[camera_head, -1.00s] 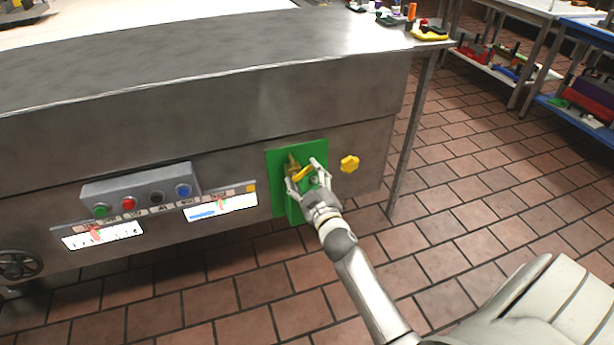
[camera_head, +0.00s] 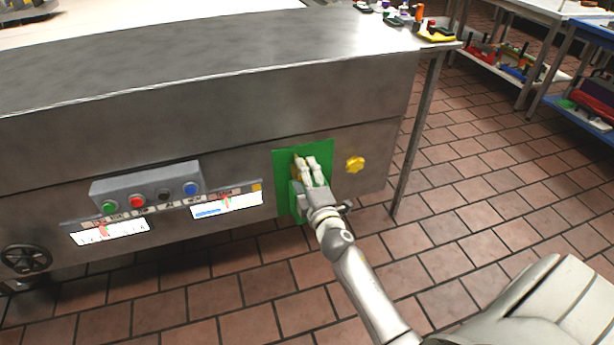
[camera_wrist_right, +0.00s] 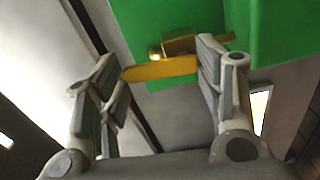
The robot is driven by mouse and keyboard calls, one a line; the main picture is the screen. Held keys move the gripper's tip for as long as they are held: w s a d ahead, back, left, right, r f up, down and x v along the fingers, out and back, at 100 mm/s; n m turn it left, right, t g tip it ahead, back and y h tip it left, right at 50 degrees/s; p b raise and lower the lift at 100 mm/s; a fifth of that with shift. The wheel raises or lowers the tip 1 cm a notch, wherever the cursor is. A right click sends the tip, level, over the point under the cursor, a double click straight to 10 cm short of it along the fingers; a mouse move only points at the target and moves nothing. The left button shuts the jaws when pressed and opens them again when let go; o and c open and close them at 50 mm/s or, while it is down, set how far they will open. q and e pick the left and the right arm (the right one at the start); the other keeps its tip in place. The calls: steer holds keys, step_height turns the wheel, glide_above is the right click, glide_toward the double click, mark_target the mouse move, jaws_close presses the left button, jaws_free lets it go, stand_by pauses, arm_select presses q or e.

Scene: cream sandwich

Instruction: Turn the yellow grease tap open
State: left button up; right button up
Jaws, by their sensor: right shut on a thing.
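The yellow grease tap (camera_wrist_right: 160,69) sits on a green panel (camera_head: 283,180) on the front of the metal counter. My right gripper (camera_head: 308,162) is at the tap and hides most of it in the head view. In the right wrist view the tap's flat yellow handle spans the space between the two fingers of my right gripper (camera_wrist_right: 165,82). The right finger lies against the brass-coloured valve end, and the left finger is at the handle's tip. The gripper is shut on the handle. My left gripper is not in view.
A yellow knob (camera_head: 355,165) sits just right of the green panel. A box of coloured buttons (camera_head: 150,185) and two display screens (camera_head: 226,204) are to the left. A handwheel (camera_head: 26,259) is at the far left. The tiled floor in front is clear.

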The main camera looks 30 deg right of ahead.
steer(key=shift+a+r+n, duration=0.1)
steer(key=shift+n, duration=0.4)
steer(key=o, duration=1)
steer(key=shift+o, duration=0.2)
steer(key=v, duration=1.2)
